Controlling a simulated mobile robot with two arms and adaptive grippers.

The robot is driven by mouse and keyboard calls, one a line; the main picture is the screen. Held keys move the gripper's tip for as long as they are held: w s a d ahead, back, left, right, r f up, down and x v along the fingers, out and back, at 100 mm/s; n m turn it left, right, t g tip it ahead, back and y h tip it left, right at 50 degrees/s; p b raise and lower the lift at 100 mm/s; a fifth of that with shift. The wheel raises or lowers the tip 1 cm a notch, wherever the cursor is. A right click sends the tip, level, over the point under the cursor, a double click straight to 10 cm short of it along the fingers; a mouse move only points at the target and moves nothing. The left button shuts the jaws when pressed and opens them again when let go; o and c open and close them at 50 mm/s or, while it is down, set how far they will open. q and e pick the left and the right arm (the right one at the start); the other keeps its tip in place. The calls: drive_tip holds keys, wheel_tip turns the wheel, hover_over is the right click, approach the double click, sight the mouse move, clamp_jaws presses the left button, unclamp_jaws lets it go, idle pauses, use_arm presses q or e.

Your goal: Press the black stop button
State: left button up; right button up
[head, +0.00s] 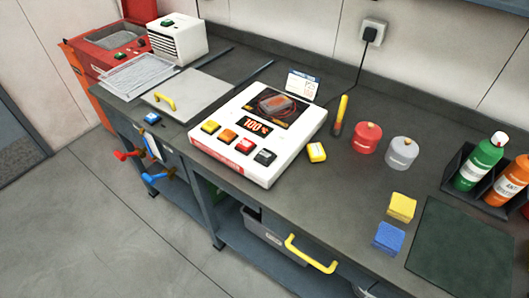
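A white machine (292,140) with a red front strip stands on the dark workbench. A lit display (256,126) above the buttons reads about 100. A dark panel with a grey and reddish object (277,104) is at the back of its top. Neither of my grippers is in view.
A yellow handle (311,254) sticks out below the bench's front edge.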

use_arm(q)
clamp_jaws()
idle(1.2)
